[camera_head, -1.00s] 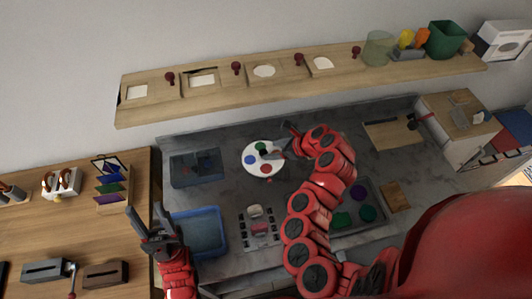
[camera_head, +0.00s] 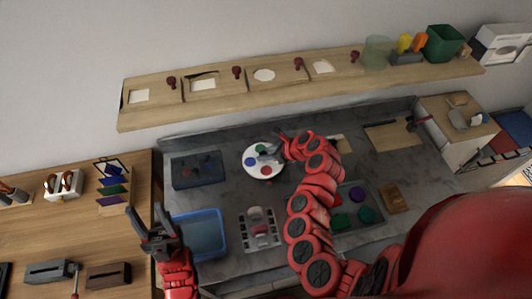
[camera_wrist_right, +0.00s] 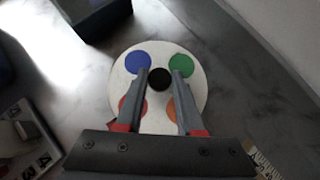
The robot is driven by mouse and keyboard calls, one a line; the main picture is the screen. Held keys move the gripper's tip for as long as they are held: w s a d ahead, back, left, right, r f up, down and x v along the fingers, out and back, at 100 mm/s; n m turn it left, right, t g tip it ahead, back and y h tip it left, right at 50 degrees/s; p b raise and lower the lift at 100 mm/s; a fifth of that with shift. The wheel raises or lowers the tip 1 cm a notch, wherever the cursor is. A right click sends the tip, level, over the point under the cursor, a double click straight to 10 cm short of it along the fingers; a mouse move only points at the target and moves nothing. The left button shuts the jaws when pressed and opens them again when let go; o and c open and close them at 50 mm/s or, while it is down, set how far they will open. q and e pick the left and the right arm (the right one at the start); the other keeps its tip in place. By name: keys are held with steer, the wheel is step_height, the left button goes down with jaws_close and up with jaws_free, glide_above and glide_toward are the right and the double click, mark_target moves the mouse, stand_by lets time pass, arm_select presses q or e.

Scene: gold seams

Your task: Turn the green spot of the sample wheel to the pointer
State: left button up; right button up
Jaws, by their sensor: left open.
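The sample wheel (camera_head: 251,170) is a white disc on the grey counter, with a black knob (camera_wrist_right: 159,79) at its centre. Its green spot (camera_wrist_right: 181,66) is at the upper right in the wrist view and at the wheel's far side in the head view (camera_head: 262,147). Blue, red and orange spots share the disc. A small red piece, seemingly the pointer (camera_wrist_right: 113,128), shows at the rim beside the red spot, partly hidden. My right gripper (camera_wrist_right: 159,74) has its fingertips closed against both sides of the knob. My left gripper (camera_head: 150,222) is open and empty above the left side.
A dark tray (camera_head: 198,183) lies left of the wheel and a blue bin (camera_head: 222,230) in front of it. A grey rack (camera_head: 247,240) stands nearer me. A tray with green and purple pieces (camera_head: 372,229) is at right. A wooden shelf (camera_head: 160,121) runs behind.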

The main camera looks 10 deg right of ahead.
jaws_close()
stand_by(1.0)
